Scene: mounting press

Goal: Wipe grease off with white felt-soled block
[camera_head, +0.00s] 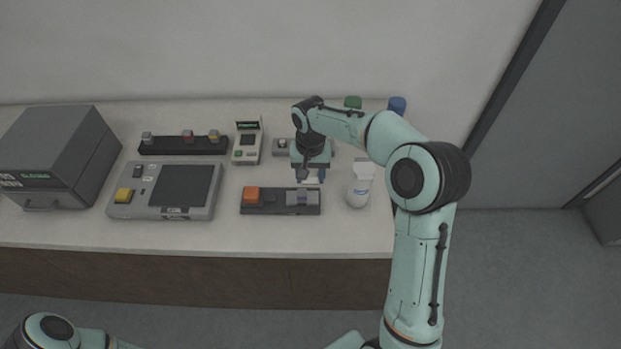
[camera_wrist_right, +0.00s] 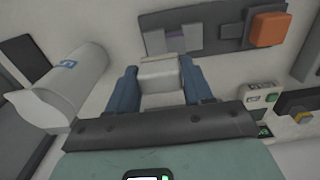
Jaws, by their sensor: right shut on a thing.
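My right gripper (camera_head: 310,178) hangs over the bench, just behind the dark base with an orange block (camera_head: 252,194). In the right wrist view, its two blue fingers (camera_wrist_right: 160,84) are shut on a pale block (camera_wrist_right: 160,74). The block's underside is hidden, so I cannot see the felt. The dark base (camera_wrist_right: 205,30) is close beyond the fingertips, with a grey-purple part (camera_wrist_right: 172,39) on it. I cannot make out grease on any surface. My left gripper is out of view.
A grey panel device (camera_head: 143,205), a grey box (camera_head: 60,155), a dark rack (camera_head: 165,147) and a small meter (camera_head: 247,142) stand to the left. Bare bench lies along the front.

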